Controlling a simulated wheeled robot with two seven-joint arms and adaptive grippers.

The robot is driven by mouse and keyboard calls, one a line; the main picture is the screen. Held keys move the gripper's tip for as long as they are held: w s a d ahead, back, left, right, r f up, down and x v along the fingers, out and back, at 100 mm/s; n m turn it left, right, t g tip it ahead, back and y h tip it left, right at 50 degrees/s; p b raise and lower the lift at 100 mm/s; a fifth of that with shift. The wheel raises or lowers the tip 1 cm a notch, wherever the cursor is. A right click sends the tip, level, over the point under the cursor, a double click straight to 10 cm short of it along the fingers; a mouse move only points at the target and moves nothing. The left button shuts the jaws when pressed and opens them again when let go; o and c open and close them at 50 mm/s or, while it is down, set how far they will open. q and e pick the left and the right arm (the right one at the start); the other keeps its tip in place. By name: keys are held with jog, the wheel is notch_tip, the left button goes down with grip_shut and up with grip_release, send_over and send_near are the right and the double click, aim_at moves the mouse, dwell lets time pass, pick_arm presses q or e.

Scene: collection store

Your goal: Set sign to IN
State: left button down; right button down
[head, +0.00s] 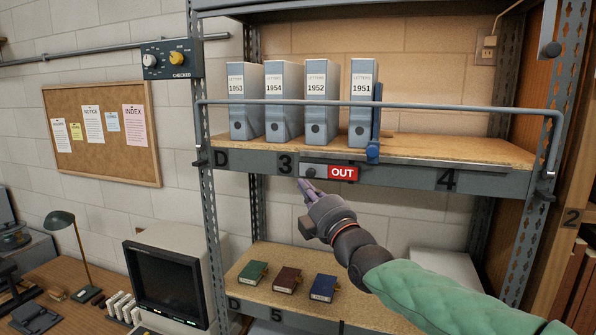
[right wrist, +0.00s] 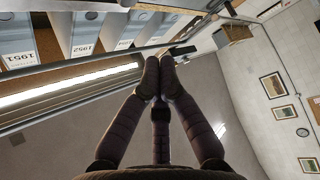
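The sign (head: 342,173) on the front edge of the upper shelf shows OUT in white on red. A grey plate with a dark round knob (head: 311,172) is at its left end. My right gripper (head: 306,187) is just below the knob, pointing up at it; I cannot tell whether it touches. In the right wrist view its fingertips (right wrist: 160,64) are together with nothing seen between them. The sign's face cannot be made out in that view. My left gripper is not in view.
Grey letter files (head: 322,95) stand on the upper shelf (head: 450,149) beside a blue bookend (head: 374,135). A grey rail (head: 450,107) runs across their front. Three small books (head: 287,280) lie on the lower shelf. A control box (head: 167,60) is on the left post.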

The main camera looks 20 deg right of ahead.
aim_at(303, 174)
jog(key=w+p, duration=0.1)
jog(key=w, duration=0.1)
jog(key=w+r+p, duration=0.1)
jog(key=w+p, duration=0.1)
jog(key=w, duration=0.1)
jog(key=w+p, duration=0.1)
jog(key=w, duration=0.2)
jog(key=shift+w+d+r+p, duration=0.2)
jog(key=shift+w+d+p, duration=0.05)
jog(key=shift+d+p, duration=0.15)
jog(key=shift+s+d+f, duration=0.25)
jog(key=shift+s+d, duration=0.05)
jog(key=shift+w, duration=0.1)
dwell(0.3)
